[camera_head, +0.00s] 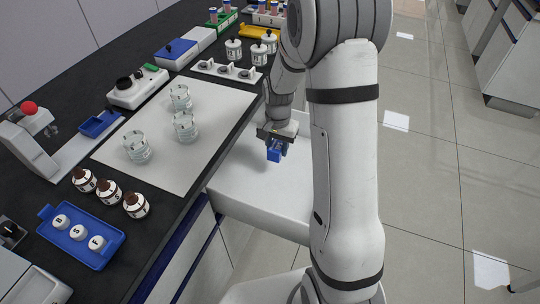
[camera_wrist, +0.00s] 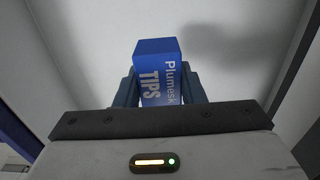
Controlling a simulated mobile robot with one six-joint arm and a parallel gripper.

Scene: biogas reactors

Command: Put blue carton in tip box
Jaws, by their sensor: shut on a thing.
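A blue carton (camera_head: 275,155) is held in my gripper (camera_head: 277,140), below the level of the bench top. In the wrist view the carton (camera_wrist: 155,62) shows white lettering, "TIPS", between the two dark fingers of my gripper (camera_wrist: 160,90), which are shut on its sides. A white box-like container (camera_head: 258,222), like an open drawer, is under the carton at the bench's side. In the wrist view its pale inside (camera_wrist: 230,70) surrounds the carton. I cannot tell whether the carton touches its bottom, nor whether this is the tip box.
The dark bench (camera_head: 165,240) runs along the left. On it are a white mat (camera_head: 215,120) with glass beakers (camera_head: 184,127), brown-capped bottles (camera_head: 108,192) and a blue tray (camera_head: 82,240) with white-lidded jars. The tiled floor (camera_head: 430,170) on the right is clear.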

